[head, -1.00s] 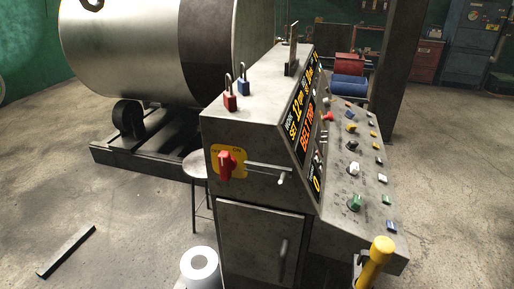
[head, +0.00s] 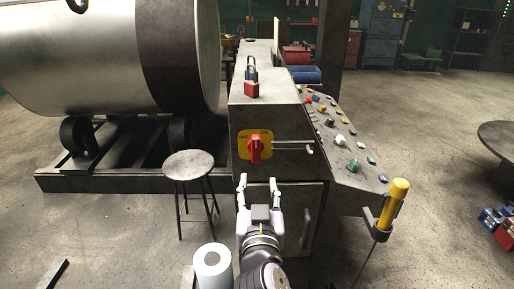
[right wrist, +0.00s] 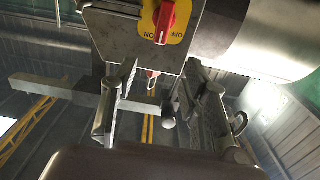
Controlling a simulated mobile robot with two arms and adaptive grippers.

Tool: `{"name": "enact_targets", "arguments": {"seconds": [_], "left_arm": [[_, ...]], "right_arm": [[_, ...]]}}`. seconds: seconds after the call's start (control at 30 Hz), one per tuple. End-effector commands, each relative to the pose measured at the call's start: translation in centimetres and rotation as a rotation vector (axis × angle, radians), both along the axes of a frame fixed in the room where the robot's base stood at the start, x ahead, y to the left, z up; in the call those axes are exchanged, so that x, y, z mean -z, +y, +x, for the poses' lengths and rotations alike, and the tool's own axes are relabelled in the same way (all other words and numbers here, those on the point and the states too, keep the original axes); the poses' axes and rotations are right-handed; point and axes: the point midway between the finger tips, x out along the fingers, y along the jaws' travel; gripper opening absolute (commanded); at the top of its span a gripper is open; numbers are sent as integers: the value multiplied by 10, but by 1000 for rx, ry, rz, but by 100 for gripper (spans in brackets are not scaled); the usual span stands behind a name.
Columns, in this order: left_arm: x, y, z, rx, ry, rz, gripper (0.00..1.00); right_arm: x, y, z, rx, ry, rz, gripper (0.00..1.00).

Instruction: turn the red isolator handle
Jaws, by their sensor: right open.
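The red isolator handle (head: 255,148) stands upright on a yellow plate (head: 245,136) marked OFF and ON, on the end face of the grey console. Its top points between the two words. My right gripper (head: 258,186) is open and empty, in front of the console and below the handle, apart from it in the picture. In the right wrist view the handle (right wrist: 164,18) and its plate (right wrist: 180,27) show at the top edge, upside down, beyond the spread fingers (right wrist: 155,85). My left gripper is not in view.
A metal rod (head: 290,146) sticks out right of the plate. Red and blue padlocks (head: 251,88) stand on the console top. A round stool (head: 189,166) and white roll (head: 213,266) are on the left. A yellow-handled post (head: 395,199) is on the right.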

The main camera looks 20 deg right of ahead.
Motion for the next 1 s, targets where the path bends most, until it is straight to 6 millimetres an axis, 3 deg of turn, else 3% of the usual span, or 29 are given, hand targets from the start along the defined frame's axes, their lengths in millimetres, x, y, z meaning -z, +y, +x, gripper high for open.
{"name": "enact_targets", "arguments": {"seconds": [0.6, 0.8, 1.0], "left_arm": [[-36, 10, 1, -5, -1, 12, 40], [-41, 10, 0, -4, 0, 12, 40], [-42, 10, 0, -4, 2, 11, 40]], "right_arm": [[-2, -36, 124, 0, 3, -7, 42], [0, -42, 148, -1, 3, -4, 42], [1, -45, 156, -2, 3, -2, 42]]}}
